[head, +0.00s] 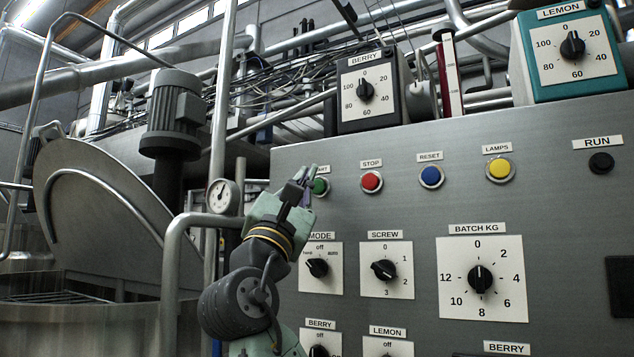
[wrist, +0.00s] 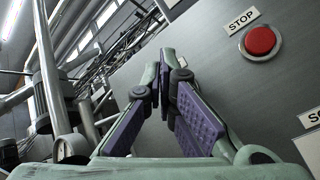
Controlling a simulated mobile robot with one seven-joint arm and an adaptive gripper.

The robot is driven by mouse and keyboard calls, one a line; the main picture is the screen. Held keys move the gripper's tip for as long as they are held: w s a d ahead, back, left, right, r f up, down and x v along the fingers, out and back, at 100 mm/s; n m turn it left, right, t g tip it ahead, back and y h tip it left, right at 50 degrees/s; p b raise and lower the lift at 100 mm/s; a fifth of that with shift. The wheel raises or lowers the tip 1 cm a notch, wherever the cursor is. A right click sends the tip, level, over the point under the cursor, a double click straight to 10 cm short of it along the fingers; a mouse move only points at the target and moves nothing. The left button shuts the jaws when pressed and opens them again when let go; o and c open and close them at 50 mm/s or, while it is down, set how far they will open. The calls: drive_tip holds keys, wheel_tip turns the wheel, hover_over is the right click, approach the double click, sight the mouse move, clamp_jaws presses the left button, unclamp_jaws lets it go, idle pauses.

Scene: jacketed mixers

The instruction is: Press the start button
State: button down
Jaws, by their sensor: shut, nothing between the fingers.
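The green start button (head: 319,186) is on the upper left of the grey control panel, under a label of which only the end shows. My gripper (head: 304,178) is shut and empty, its fingertips just left of the green button and partly in front of its label. I cannot tell whether the fingertips touch the button. In the wrist view my gripper (wrist: 166,58) has its fingertips together, pointing at the panel's left area. The green button is hidden there.
The red STOP button (head: 371,181) is right of the green one and also shows in the wrist view (wrist: 260,41). Blue RESET (head: 431,176) and yellow LAMPS (head: 500,169) buttons follow. The MODE dial (head: 317,267) is below. A vertical pipe (head: 222,110) and a gauge (head: 223,196) stand left.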

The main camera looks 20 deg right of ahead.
drive_tip(key=shift+w+d, duration=0.55)
drive_tip(key=shift+d, duration=0.15)
drive_tip(key=shift+d, duration=0.1)
idle(0.9)
drive_tip(key=shift+w+d+p, duration=0.2)
drive_tip(key=shift+w+p, duration=0.05)
drive_tip(key=shift+p, duration=0.05)
drive_tip(key=shift+w+d, duration=0.25)
drive_tip(key=shift+d, duration=0.15)
idle(0.6)
idle(0.3)
drive_tip(key=shift+s+a, duration=0.5)
drive_tip(key=shift+a, duration=0.2)
drive_tip(key=s+a, duration=0.1)
drive_tip(key=a, duration=0.1)
drive_tip(key=s+a+b, duration=0.1)
drive_tip(key=s+a, duration=0.1)
idle(0.3)
